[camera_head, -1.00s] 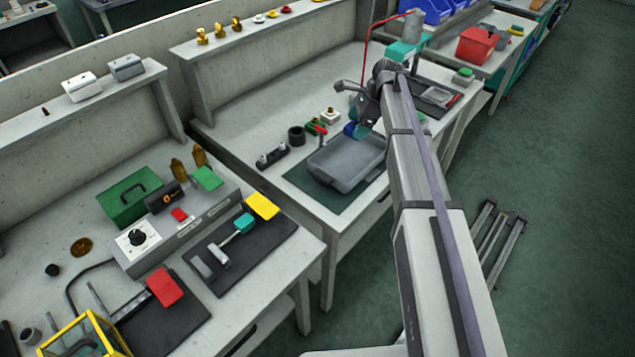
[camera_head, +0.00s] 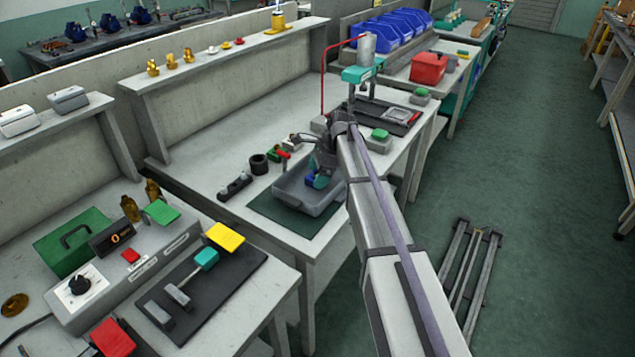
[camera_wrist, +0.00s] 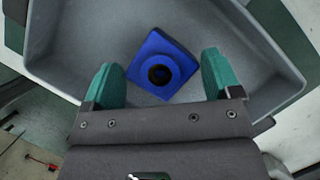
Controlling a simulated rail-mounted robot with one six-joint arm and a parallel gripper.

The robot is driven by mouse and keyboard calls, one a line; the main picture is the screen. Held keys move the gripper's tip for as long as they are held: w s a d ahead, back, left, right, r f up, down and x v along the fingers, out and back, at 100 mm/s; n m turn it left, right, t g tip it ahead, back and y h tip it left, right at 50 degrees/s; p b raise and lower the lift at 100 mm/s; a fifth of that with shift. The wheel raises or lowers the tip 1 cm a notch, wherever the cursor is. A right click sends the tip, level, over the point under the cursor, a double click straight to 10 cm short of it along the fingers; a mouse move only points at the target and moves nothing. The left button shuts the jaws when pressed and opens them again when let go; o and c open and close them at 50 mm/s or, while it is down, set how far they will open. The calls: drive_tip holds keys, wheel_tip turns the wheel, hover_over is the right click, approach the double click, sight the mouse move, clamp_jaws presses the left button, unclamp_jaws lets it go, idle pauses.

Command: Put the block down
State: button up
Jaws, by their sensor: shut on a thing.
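The blue block (camera_wrist: 158,48) is a square piece with a dark round hole in its top. My gripper (camera_wrist: 160,72) is shut on it, with a teal finger on either side in the wrist view. In the head view the block (camera_head: 310,181) and my gripper (camera_head: 318,177) are over the grey tray (camera_head: 300,203). The tray wall (camera_wrist: 48,45) also shows around the block in the wrist view. I cannot tell whether the block touches the tray floor. My arm hides the tray's right side in the head view.
The tray stands on a dark green mat (camera_head: 262,206) near the bench's front edge. A black ring (camera_head: 259,164), a dark bar fixture (camera_head: 235,186) and small red and green parts (camera_head: 277,153) lie left of and behind it. A teal press (camera_head: 362,73) stands behind.

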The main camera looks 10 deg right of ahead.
drive_tip(key=shift+r, duration=0.2)
drive_tip(key=shift+f, duration=0.25)
drive_tip(key=o, duration=0.9)
drive_tip(key=shift+r, duration=0.1)
drive_tip(key=a+p+v, duration=0.1)
drive_tip(key=p+v, duration=1)
drive_tip(key=v, duration=0.1)
drive_tip(key=s+a+n+h, duration=0.1)
drive_tip(key=s+n, duration=0.5)
drive_tip(key=s, duration=0.4)
drive_tip(key=s+a+n+h, duration=0.1)
drive_tip(key=s+n+h, duration=0.1)
drive_tip(key=s+n, duration=0.4)
drive_tip(key=s+a+f+n+h, duration=0.1)
drive_tip(key=s+n, duration=0.5)
drive_tip(key=s, duration=0.8)
drive_tip(key=shift+s+a+h, duration=0.3)
drive_tip(key=shift+s+a, duration=0.05)
drive_tip(key=shift+s, duration=0.05)
